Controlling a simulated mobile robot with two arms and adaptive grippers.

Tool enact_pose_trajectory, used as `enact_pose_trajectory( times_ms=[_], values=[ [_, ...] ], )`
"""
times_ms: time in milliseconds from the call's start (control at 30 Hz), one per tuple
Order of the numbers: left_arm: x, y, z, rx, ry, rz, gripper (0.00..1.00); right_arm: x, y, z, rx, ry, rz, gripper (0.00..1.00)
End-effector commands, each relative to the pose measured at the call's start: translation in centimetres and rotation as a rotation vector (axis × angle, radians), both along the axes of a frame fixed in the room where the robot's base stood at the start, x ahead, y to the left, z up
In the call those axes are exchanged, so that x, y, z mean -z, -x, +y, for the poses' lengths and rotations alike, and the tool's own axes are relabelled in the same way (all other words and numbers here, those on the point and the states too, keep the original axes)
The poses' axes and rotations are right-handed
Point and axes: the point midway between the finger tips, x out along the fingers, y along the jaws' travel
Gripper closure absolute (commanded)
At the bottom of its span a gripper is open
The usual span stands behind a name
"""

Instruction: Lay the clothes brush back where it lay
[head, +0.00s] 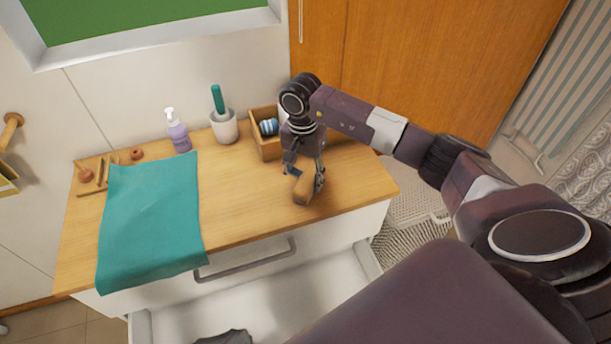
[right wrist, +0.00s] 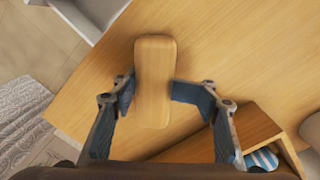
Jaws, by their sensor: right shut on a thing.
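The clothes brush (head: 304,188) is a light wooden block with rounded ends, near the right end of the wooden counter (head: 240,200). My right gripper (head: 302,173) is shut on it from above. In the right wrist view, the brush (right wrist: 153,80) lies lengthwise between the two fingers of the gripper (right wrist: 153,90), one at each long side. Its underside is hidden, and I cannot tell whether it touches the counter or hangs just above it. My left gripper is not in view.
A wooden box (head: 265,147) with a blue-striped item (head: 269,127) stands behind the gripper. A cup (head: 224,127), a purple pump bottle (head: 178,132) and a teal towel (head: 150,220) are to the left. An open drawer (head: 280,305) juts out below. The counter's middle is clear.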

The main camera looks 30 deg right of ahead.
Motion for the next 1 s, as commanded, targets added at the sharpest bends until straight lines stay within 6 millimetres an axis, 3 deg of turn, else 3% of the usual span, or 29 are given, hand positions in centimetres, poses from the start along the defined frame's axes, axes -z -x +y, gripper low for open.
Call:
enact_pose_trajectory(
  times_ms=[300, 333, 533, 833, 1000],
  values=[
    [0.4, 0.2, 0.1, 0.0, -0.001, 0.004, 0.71, 0.3, -0.1, 0.0, 0.0, 0.0, -0.002, 0.81],
    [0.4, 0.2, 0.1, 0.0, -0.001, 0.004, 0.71, 0.3, -0.1, 0.0, 0.0, 0.0, -0.001, 0.57],
    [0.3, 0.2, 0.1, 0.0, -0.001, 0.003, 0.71, 0.2, 0.0, 0.0, 0.0, 0.0, 0.0, 0.35],
    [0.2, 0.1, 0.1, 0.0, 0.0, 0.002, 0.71, 0.1, 0.0, 0.0, 0.0, -0.001, -0.001, 0.34],
    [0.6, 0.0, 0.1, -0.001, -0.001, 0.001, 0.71, -1.0, -0.2, 0.0, 0.0, 0.0, -0.005, 0.34]
  ],
)
